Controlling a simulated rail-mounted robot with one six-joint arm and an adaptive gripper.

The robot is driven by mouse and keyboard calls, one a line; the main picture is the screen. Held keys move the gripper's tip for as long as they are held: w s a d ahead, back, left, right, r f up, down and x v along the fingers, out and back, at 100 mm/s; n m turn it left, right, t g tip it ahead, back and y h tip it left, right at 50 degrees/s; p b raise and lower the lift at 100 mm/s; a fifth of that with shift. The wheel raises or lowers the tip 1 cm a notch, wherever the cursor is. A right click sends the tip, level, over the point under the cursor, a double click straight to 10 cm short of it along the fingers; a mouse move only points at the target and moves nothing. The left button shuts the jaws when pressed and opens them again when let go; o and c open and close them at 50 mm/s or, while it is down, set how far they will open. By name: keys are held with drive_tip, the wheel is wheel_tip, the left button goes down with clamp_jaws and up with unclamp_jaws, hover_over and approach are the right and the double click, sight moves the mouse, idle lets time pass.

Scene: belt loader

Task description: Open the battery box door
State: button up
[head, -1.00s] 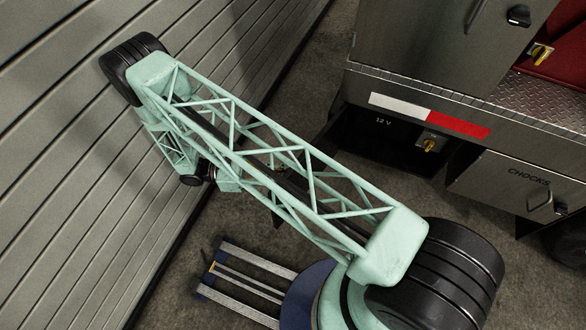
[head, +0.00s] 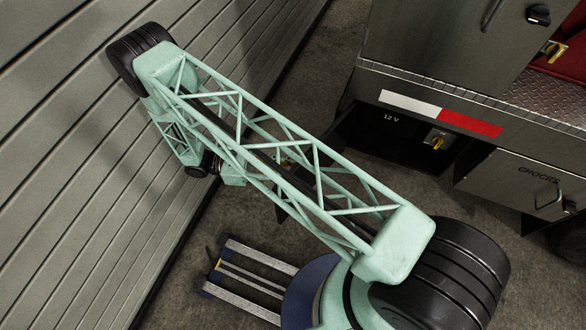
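The battery box (head: 391,148) is a dark recess under the 12 V label (head: 391,119), low on the metal vehicle body. A dark panel (head: 345,127), apparently its door, stands out from the recess's left edge, so the door looks swung open. Much of it is behind my arm's green lattice link, and its angle is hard to tell. My gripper cannot be made out. The wrist end of my arm (head: 202,168) shows left of the lattice link, and what lies beyond it is hidden. Whether it touches the door cannot be seen.
A switch with a yellow knob (head: 437,141) sits right of the recess. The CHOCKS drawer (head: 520,185) with its handle is further right. A red and white strip (head: 440,113) runs above. A slatted metal wall (head: 80,200) bounds the left. Floor shows between.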

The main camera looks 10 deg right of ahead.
idle(0.3)
drive_tip(key=v, duration=1.2)
idle(0.8)
